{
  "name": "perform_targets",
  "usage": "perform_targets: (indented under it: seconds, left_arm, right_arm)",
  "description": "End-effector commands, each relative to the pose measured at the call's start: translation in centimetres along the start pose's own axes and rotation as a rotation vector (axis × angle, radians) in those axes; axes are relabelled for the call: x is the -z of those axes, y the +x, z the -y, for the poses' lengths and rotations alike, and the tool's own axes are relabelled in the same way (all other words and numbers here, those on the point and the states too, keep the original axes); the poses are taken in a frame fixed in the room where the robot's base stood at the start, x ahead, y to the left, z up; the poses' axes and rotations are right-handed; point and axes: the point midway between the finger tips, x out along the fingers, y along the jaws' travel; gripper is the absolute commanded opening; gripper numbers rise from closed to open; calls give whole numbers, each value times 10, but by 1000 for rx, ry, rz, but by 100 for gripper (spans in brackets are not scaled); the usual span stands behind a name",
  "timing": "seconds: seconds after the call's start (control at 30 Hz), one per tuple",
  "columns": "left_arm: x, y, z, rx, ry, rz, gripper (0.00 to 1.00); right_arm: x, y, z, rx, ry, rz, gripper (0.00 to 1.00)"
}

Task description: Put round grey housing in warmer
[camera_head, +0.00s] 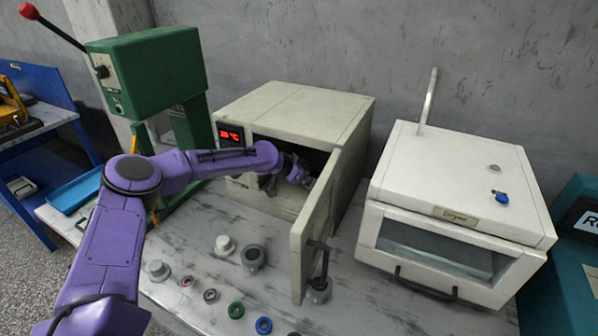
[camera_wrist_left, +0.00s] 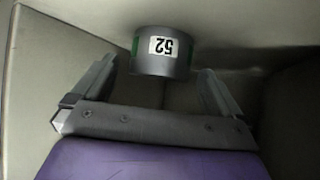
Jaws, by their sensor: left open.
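The warmer (camera_head: 289,108) is a cream box with a red temperature display, and its door (camera_head: 325,215) stands open. My left arm reaches through the opening, and the left gripper (camera_head: 294,174) is inside the box. In the left wrist view a round grey housing (camera_wrist_left: 160,65) with a white "52" label and green marks is inside the box. The left gripper (camera_wrist_left: 158,80) is open, with one finger on each side of the housing and a gap visible on both sides. My right gripper is not in view.
The open door juts toward the table front. Several small parts lie before the warmer, including a grey round part (camera_head: 253,257), a white one (camera_head: 224,245) and a green ring (camera_head: 236,310). A dryer (camera_head: 460,210) stands right; a green press (camera_head: 150,75) stands left.

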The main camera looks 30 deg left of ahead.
Motion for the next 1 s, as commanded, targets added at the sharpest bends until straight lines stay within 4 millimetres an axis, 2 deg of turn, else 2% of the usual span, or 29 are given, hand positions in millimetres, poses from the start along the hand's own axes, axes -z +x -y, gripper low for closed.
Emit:
perform_targets:
  seconds: [0.03, 0.2, 0.4, 0.57, 1.0]
  left_arm:
    - [1, -14, 0, 0, -1, -5, 100]
    - [1, -57, 1, 1, 1, -5, 100]
    - [0, -88, 0, -1, -1, -3, 100]
    - [-1, -96, -1, -2, -1, -1, 100]
    - [-1, -96, -1, -2, -1, 0, 100]
  right_arm:
    - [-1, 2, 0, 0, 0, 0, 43]
    - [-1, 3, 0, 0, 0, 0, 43]
    - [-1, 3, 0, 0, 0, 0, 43]
    - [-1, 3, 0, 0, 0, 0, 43]
    - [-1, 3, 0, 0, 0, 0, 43]
